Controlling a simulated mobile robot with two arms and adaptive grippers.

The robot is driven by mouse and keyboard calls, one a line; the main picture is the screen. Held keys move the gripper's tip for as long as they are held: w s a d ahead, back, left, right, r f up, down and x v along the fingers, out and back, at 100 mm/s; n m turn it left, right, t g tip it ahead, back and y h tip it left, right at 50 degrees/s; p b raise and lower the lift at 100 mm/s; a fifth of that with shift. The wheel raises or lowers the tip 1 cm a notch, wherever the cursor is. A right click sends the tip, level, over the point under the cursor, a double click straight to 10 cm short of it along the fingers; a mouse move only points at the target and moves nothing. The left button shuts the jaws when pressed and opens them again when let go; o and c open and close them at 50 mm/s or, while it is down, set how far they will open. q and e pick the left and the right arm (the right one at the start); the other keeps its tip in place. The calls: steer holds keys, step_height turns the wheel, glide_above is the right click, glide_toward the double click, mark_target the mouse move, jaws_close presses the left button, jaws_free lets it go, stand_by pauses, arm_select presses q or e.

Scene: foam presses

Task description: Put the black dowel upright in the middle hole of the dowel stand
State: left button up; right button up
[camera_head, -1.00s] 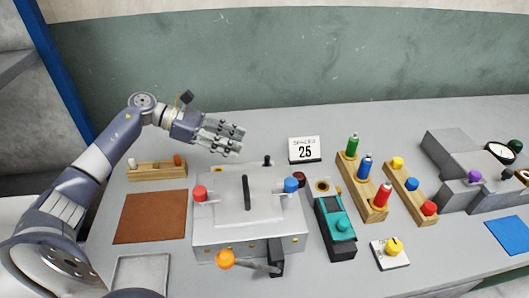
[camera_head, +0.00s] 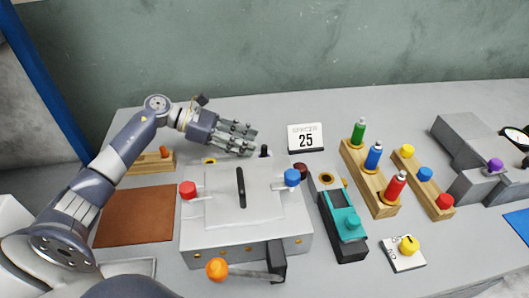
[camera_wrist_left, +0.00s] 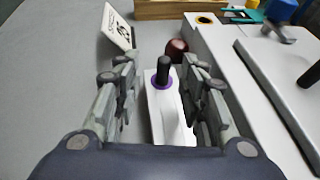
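The black dowel (camera_head: 264,151) stands upright behind the grey press box, left of the calendar card. In the left wrist view the dowel (camera_wrist_left: 163,70) rises from a purple-ringed hole in a white block (camera_wrist_left: 165,115). My left gripper (camera_head: 249,140) is open and empty, just left of the dowel in the head view. In the left wrist view its fingers (camera_wrist_left: 160,82) are apart, with the dowel ahead between their tips. The wooden dowel stand (camera_head: 153,166) is at the left, partly behind my left arm. An orange dowel (camera_head: 164,152) stands in it; its middle hole is hidden. My right gripper is not in view.
The grey press box (camera_head: 205,235) has red (camera_head: 188,189) and blue (camera_head: 292,177) knobs and an orange-ended lever (camera_head: 217,269). The calendar card (camera_head: 306,138) and a dark red ball (camera_head: 300,171) are near the dowel. Wooden racks (camera_head: 381,205) stand right. A brown mat (camera_head: 135,216) lies left.

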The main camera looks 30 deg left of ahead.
mark_target(264, 145)
arm_select(q)
steer(key=shift+w+d+f+p, duration=0.15)
steer(key=shift+w+d+p, duration=0.1)
steer(key=shift+d+p, duration=0.25)
steer(key=x, duration=0.1)
steer(key=p+x, duration=0.1)
steer(key=x, duration=0.1)
steer(key=shift+s+d+p, duration=0.1)
steer(key=shift+d+p, duration=0.2)
steer(key=shift+d, duration=0.1)
steer(key=shift+w+d+f, duration=0.2)
steer(key=shift+d+f, duration=0.05)
steer(key=shift+d, duration=0.1)
steer(key=shift+a, duration=0.1)
steer(key=shift+c, duration=0.3)
jaws_close()
